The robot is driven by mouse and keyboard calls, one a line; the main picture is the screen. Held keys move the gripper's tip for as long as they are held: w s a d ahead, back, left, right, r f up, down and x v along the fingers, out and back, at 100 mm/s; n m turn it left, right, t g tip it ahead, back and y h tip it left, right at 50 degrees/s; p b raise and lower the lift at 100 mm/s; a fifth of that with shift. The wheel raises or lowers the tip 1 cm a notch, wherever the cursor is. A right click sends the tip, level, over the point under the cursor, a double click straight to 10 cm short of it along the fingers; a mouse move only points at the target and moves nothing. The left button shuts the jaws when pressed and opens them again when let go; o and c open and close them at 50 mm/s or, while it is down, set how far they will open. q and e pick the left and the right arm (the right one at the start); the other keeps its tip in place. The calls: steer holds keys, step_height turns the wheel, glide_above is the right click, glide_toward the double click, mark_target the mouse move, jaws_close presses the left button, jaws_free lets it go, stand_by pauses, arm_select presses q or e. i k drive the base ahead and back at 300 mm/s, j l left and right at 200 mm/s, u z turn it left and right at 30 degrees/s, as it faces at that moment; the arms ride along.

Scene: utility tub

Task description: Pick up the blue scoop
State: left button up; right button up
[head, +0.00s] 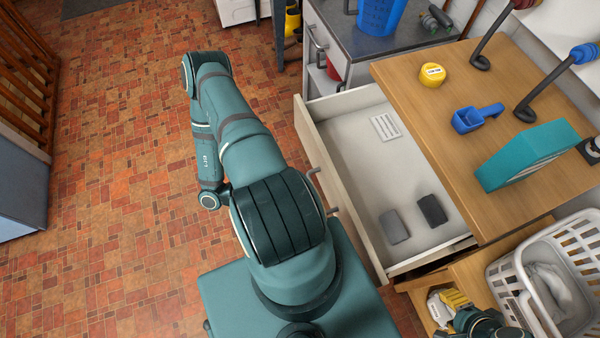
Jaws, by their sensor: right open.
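The blue scoop (468,121) lies on the wooden worktop, left of the teal box, with its handle pointing right. Nothing holds it. My right gripper (474,319) is at the bottom right edge, partly cut off, beside the laundry basket and well below the scoop in the picture. It is open and away from the scoop. My left arm fills the middle of the view, but its gripper does not show.
A yellow round container (432,75), a teal box (527,154) and dark hooked stands share the worktop (410,80). An open drawer (350,140) juts out below, holding two grey blocks. A white laundry basket (505,276) stands at lower right. A blue bucket (380,14) is behind.

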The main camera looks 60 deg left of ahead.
mark_target(467, 119)
steer(key=k, duration=1)
